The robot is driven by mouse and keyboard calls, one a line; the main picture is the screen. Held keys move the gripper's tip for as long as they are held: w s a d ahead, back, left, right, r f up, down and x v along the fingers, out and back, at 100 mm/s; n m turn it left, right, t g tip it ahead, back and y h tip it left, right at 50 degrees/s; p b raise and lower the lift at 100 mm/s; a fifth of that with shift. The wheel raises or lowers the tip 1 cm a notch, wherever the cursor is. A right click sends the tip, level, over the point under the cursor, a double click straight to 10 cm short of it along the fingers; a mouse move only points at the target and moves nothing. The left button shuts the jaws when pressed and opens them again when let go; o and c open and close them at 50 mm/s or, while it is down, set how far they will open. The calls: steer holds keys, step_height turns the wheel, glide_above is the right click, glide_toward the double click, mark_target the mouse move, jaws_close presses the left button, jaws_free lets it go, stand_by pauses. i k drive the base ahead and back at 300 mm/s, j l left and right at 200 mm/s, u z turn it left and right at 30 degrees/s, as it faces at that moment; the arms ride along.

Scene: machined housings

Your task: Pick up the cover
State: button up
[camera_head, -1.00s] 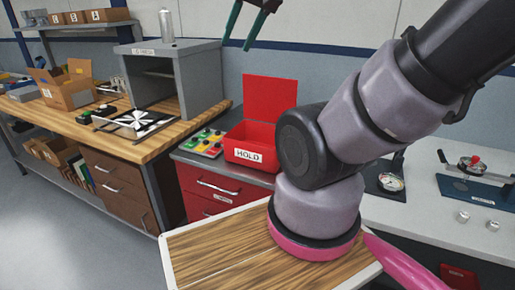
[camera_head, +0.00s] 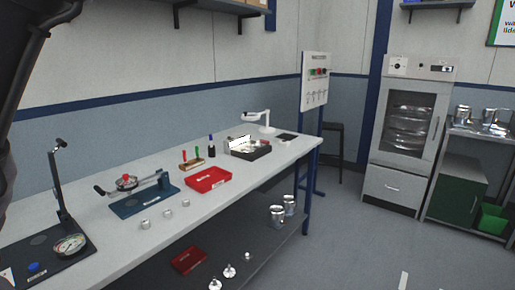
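I cannot tell which part is the cover. Several small silver machined parts are in view. Three short round ones stand in a row on the long grey bench: a front one (camera_head: 145,223), a middle one (camera_head: 168,213) and a back one (camera_head: 186,203). On the lower shelf stand several silver pieces with stems (camera_head: 229,271) and two larger silver housings (camera_head: 276,214). My gripper is not in view. Only a dark part of my own arm shows at the upper left edge.
The bench (camera_head: 105,240) holds a blue fixture (camera_head: 142,200), a dial gauge stand (camera_head: 68,246), a red tray (camera_head: 208,180) and a dark box (camera_head: 250,152). A red bin (camera_head: 188,260) lies on the lower shelf. A glass-door cabinet (camera_head: 408,130) stands at the back right. The floor at right is clear.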

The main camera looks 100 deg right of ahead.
mark_target(259, 144)
steer(key=z, duration=3.6)
steer(key=i+l, duration=1.3)
steer(key=i+l+u, duration=0.75)
steer(key=l, duration=0.4)
steer(key=i+u, duration=0.1)
steer(key=u, duration=0.4)
